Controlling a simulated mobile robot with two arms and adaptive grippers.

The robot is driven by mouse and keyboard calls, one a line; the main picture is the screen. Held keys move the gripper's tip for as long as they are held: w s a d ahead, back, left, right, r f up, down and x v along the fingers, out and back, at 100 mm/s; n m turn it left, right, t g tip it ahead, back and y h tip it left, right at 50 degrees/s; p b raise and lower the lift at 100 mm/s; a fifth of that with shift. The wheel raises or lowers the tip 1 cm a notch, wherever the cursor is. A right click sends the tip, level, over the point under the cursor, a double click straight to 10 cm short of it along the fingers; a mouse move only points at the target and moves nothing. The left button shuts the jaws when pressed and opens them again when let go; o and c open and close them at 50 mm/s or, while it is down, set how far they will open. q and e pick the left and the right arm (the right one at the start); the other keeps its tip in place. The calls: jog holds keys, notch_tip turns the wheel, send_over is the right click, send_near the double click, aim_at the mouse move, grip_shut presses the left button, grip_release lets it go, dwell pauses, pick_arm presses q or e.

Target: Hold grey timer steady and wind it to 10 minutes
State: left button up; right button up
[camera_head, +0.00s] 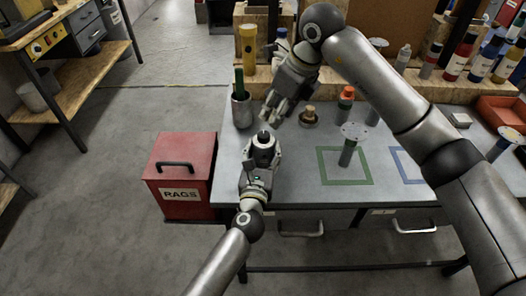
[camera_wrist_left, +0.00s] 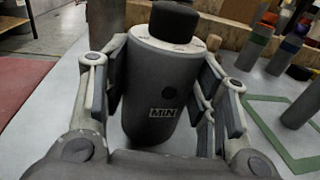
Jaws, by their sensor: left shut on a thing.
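The grey timer (camera_head: 264,155) stands upright near the front left of the grey table (camera_head: 315,135). It is a cylinder with a black knob (camera_head: 263,137) on top. My left gripper (camera_head: 262,160) is shut around the timer's body, one finger on each side. My right gripper (camera_head: 274,116) hangs above and behind the timer, apart from the knob, pointing down. Its finger gap is unclear.
A metal cup (camera_head: 241,112) with a green item stands behind left. A small brown knobbed object (camera_head: 309,116) and an orange-capped bottle (camera_head: 345,100) stand behind. A red RAGS box (camera_head: 180,177) is left.

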aim_at(264, 134)
jog(key=shift+o, duration=1.4)
jog(key=shift+a, duration=0.1)
jog(key=w+a+r+n+g+h, duration=0.2)
jog(key=a+r+n+h, duration=0.1)
jog(key=n, duration=0.7)
jog(key=f, duration=1.2)
jog(key=shift+w, duration=0.2)
